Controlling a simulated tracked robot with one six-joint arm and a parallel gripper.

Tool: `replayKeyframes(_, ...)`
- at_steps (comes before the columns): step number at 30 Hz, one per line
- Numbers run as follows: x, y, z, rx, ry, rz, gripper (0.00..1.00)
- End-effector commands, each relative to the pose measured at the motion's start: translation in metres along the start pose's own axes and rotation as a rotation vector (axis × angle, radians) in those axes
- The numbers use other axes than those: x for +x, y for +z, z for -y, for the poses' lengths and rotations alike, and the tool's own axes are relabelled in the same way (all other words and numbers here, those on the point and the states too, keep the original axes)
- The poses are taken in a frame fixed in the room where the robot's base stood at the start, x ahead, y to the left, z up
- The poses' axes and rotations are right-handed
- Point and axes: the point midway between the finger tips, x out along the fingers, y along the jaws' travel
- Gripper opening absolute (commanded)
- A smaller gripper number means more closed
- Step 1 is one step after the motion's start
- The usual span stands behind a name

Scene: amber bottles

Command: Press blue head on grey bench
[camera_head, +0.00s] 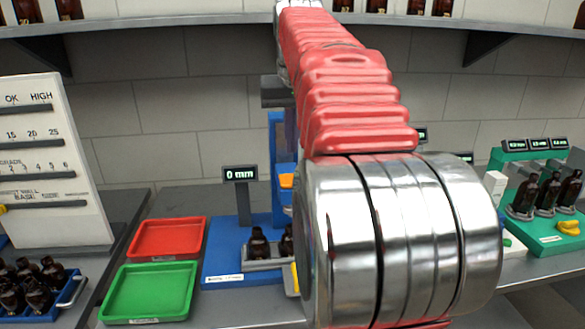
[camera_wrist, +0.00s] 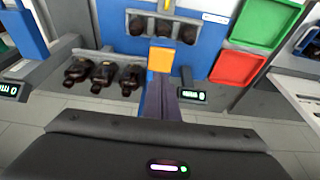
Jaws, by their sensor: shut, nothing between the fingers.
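A blue press station stands on the grey bench (camera_head: 184,196). Its blue head (camera_head: 284,170), with an orange pad (camera_head: 287,181), shows just left of my arm in the head view. In the wrist view, the orange pad (camera_wrist: 160,58) is in the middle, with a blue upright part (camera_wrist: 152,98) below it. My gripper (camera_wrist: 170,80) is shut and empty, its dark fingers close to the orange pad; I cannot tell if they touch. In the head view my arm hides the gripper. Brown bottles (camera_head: 259,242) sit in a holder at the station's base.
A red tray (camera_head: 167,238) and a green tray (camera_head: 149,292) lie left of the station. A display reading 0 mm (camera_head: 240,173) stands beside it. A green station (camera_head: 540,205) with bottles is at right. A bottle crate (camera_head: 66,297) and white board (camera_head: 50,160) are at left.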

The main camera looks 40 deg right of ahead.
Motion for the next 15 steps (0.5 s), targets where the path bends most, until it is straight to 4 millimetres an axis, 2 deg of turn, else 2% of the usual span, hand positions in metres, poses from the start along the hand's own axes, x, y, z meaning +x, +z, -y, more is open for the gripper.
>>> replayKeyframes(7, 0.039, 0.001, 0.000, 0.000, 0.000, 0.003, 0.00)
replayKeyframes(15, 0.069, 0.010, 0.000, -0.001, 0.000, 0.002, 0.00)
